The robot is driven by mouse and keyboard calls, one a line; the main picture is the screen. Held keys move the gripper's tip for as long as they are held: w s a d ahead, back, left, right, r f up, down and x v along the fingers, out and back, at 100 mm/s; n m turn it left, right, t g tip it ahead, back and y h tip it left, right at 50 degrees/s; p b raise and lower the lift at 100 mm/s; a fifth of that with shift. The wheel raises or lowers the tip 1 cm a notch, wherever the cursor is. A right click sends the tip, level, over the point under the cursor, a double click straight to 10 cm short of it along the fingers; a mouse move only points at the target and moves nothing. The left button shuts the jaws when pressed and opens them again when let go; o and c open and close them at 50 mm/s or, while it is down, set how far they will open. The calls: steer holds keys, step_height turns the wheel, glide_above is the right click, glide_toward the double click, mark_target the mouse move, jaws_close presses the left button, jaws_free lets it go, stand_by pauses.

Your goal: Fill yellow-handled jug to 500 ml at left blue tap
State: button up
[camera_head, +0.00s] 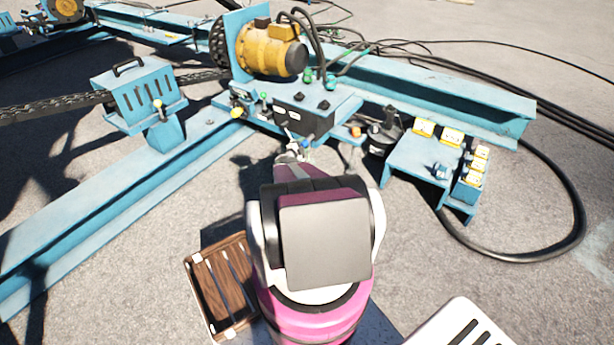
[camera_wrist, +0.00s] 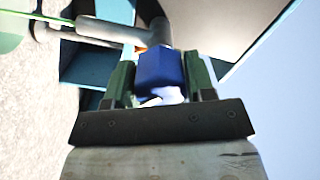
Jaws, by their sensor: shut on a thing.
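In the wrist view my gripper (camera_wrist: 161,78) has its two green fingers shut on a blue block-shaped handle (camera_wrist: 160,66), which looks like the blue tap's handle. A grey pipe (camera_wrist: 110,32) runs behind it, and a whitish part shows below the handle between the fingers. In the head view my gripper (camera_head: 293,156) is mostly hidden by my own arm and reaches to the front of the blue machine, just below a dark control box (camera_head: 303,117). I cannot make out a yellow-handled jug or a water level in either view.
A blue stand (camera_head: 408,157) with yellow-faced boxes is to the right, beside a dark round container (camera_head: 381,143). A black hose (camera_head: 575,205) loops on the right. A brown slatted crate (camera_head: 222,285) lies at lower left. Blue beams (camera_head: 110,205) cross the left; bare ground lies between.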

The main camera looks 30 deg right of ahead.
steer(key=m, duration=1)
steer(key=shift+m, duration=0.3)
steer(key=o, duration=1.3)
steer(key=shift+o, duration=0.2)
steer(key=shift+a, duration=0.1)
steer(key=v, duration=0.6)
